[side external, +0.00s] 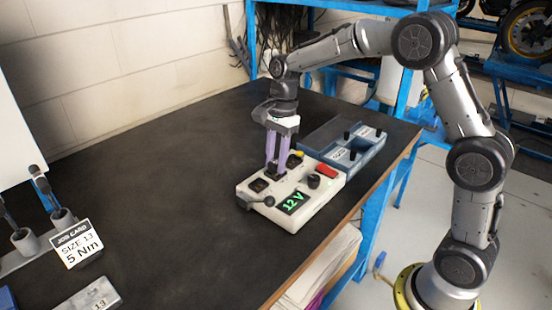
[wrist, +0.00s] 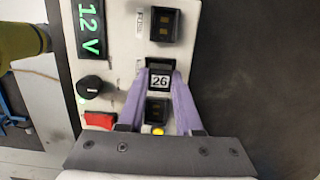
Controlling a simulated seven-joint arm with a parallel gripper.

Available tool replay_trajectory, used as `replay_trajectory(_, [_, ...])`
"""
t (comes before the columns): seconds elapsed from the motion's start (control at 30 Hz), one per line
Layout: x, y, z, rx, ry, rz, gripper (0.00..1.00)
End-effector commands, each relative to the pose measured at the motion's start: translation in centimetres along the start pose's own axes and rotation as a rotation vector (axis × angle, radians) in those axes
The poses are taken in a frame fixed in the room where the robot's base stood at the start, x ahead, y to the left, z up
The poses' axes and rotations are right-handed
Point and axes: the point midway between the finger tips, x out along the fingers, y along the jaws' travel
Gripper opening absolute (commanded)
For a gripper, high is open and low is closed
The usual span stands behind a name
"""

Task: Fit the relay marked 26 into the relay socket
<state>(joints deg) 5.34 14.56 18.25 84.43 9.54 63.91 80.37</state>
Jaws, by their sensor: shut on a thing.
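The relay marked 26 (wrist: 160,82) shows its white number label between the purple fingertips of my gripper (wrist: 160,70) in the wrist view. In the side view my gripper (side external: 277,170) points down at the light test box (side external: 318,205), with its fingers shut on the relay. The relay is over or at the middle of a row of dark fittings on the box. A dark fitting (wrist: 165,25) lies beyond it and another (wrist: 157,108) lies between the fingers. I cannot tell whether the relay touches the box or which fitting is the relay socket.
The box carries a lit 12 V display (wrist: 90,30), a black knob (wrist: 90,84), a red switch (wrist: 100,120) and a side lever (side external: 258,201). A blue tray (side external: 372,153) with black-handled items stands behind it. A job card (side external: 77,243) stands left; the dark bench between is clear.

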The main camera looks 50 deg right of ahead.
Motion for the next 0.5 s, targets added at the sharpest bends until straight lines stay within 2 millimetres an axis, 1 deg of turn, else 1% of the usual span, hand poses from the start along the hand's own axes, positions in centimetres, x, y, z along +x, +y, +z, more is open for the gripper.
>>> replay_trajectory(0.3, [-0.01,-0.01,-0.01,0.000,0.000,0.000,0.00])
replay_trajectory(0.33, [-0.01,-0.01,-0.01,0.000,0.000,0.000,0.39])
replay_trajectory(0.5, [-0.01,-0.01,0.00,0.000,0.000,0.000,0.69])
